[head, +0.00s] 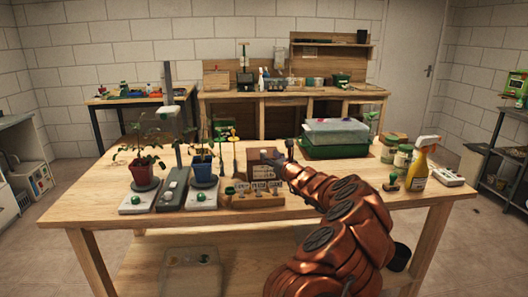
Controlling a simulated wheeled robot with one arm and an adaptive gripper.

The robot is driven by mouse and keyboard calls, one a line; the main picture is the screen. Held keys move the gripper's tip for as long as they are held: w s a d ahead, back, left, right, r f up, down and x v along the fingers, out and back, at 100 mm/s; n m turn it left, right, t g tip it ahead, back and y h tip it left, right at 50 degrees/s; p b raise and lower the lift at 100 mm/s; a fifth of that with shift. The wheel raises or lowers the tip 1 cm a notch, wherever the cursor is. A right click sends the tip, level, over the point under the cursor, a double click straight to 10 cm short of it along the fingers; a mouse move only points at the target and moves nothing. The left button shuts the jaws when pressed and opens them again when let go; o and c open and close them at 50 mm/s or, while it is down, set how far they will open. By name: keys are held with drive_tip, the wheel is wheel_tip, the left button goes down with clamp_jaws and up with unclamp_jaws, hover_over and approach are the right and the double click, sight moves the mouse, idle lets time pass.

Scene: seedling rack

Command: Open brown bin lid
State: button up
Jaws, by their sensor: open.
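A small brown bin (254,157) stands near the middle of the wooden table, behind a wooden block with small labels. The bin's right side is partly covered by my gripper and arm, and the picture is too small to tell how its lid stands. My gripper (288,150) is at the right side of the bin, at the end of my copper-coloured arm. Its jaws are open, and I see nothing held in them. I cannot tell whether it touches the bin.
The wooden label block (252,197) stands in front of the bin. A blue pot (203,166) and a red pot (141,171) with plants stand left. A green tray with a clear cover (335,133) is behind right. A yellow spray bottle (417,169) stands right.

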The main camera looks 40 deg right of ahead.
sight(265, 152)
drive_tip(key=shift+x, duration=2.9)
drive_tip(key=shift+d, duration=0.1)
clamp_jaws()
drive_tip(key=shift+p, duration=0.3)
